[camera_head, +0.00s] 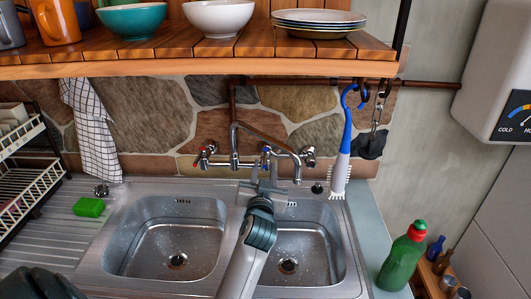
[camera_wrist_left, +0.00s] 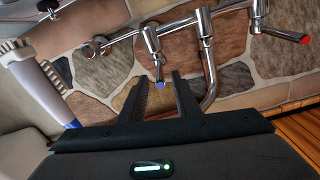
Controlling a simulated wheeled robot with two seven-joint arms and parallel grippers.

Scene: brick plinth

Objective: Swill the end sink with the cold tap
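A chrome mixer (camera_head: 236,163) is fixed to the stone wall above a steel double sink. It has a red-marked handle (camera_head: 205,153) at left and a blue-marked handle (camera_head: 266,152) at right, and a swivel spout. The blue-tipped handle (camera_wrist_left: 159,85) also shows in the left wrist view, just past my fingertips; I cannot tell whether they touch. My left gripper (camera_head: 264,178) is open in front of it, with an empty gap between its fingers (camera_wrist_left: 164,82). The right basin (camera_head: 305,252) is partly hidden by my left arm. The left basin (camera_head: 165,245) is clear. My right gripper is not in view.
A blue-and-white brush (camera_head: 343,160) hangs right of the taps. A green bottle (camera_head: 402,262) stands on the right counter, a green sponge (camera_head: 89,207) on the left drainer. A wooden shelf (camera_head: 190,58) with crockery overhangs the taps.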

